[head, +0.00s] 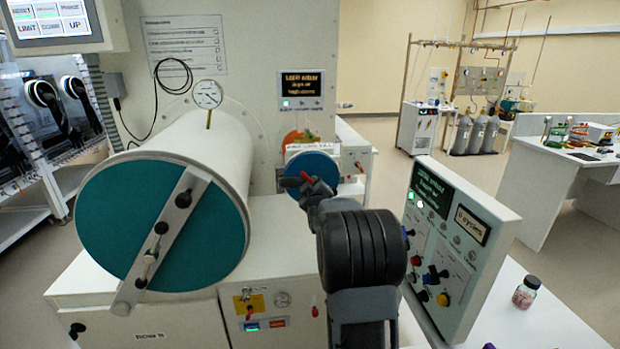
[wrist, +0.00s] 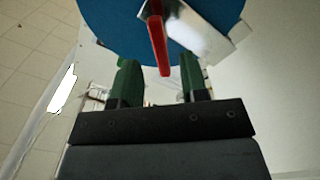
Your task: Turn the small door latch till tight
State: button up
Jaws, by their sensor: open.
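The small door (head: 316,164) is a blue disc on the small chamber, behind my gripper (head: 303,186) in the head view. In the wrist view the small door (wrist: 110,18) fills the top. Its latch has a red handle (wrist: 158,42) beside a pale metal bar (wrist: 196,35). The red handle points down, and its lower end appears between the two green fingers of my gripper (wrist: 159,72). The fingers are open, with a visible gap on each side of the handle. In the head view my gripper hides most of the latch; only a bit of red (head: 306,177) shows.
A large teal door (head: 110,220) with a diagonal bar and knobs is at left. A control panel (head: 445,250) with several knobs stands close to the right of my arm. A small jar (head: 526,292) stands on the white bench at right. Open floor lies behind.

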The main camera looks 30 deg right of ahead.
aim_at(310, 181)
jog(key=shift+p+x, duration=0.45)
jog(key=shift+x, duration=1.45)
jog(key=shift+c, duration=0.2)
grip_shut()
